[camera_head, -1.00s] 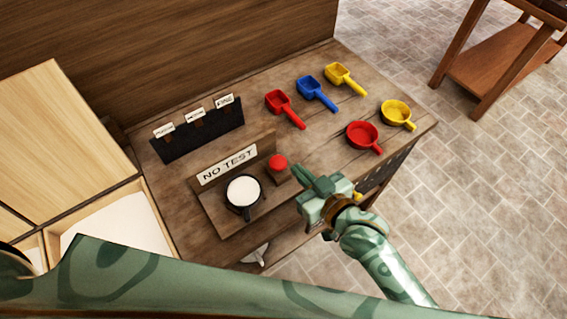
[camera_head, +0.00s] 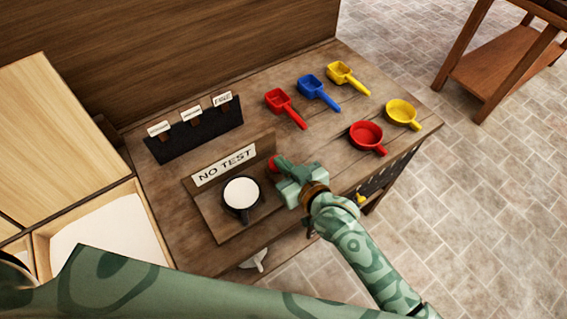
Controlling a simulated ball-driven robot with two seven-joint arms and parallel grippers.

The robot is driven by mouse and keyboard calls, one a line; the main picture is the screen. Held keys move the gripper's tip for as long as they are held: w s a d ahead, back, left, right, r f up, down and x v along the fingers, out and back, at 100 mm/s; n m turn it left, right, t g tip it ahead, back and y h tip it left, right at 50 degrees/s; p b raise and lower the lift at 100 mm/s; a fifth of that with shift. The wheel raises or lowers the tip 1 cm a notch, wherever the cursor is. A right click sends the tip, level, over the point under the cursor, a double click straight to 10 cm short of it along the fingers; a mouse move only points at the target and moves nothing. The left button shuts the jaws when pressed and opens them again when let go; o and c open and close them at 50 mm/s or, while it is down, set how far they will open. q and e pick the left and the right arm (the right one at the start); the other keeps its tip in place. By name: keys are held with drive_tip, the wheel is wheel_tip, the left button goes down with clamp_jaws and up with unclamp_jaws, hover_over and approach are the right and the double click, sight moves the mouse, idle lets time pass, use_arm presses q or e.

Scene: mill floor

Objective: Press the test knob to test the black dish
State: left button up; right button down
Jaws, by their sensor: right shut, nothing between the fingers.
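The black dish (camera_head: 243,214), filled with something white, stands on a wooden stand on the table. A sign (camera_head: 225,166) behind it reads "NO TEST". The red test knob (camera_head: 271,165) is to the right of the dish and is mostly covered by my right gripper (camera_head: 281,168). The right gripper is shut and empty, with its tips at the knob; I cannot tell whether they touch it or whether it is pressed down. My left gripper is not in view.
Red (camera_head: 285,107), blue (camera_head: 318,92) and yellow (camera_head: 345,77) scoops lie at the back of the table (camera_head: 225,262). A red pan (camera_head: 367,137) and a yellow pan (camera_head: 403,114) lie at the right. A black rack (camera_head: 198,136) with labels stands at the back left.

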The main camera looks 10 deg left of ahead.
drive_tip(key=shift+f, duration=0.1)
wheel_tip(320, 180, down, 3)
drive_tip(key=shift+r+b, duration=0.15)
drive_tip(key=shift+b, duration=0.5)
drive_tip(key=shift+s, duration=0.1)
drive_tip(key=s+d+r+p, duration=0.6)
drive_tip(key=shift+s+d+r+p, duration=0.35)
drive_tip(key=shift+d+r+p, duration=0.05)
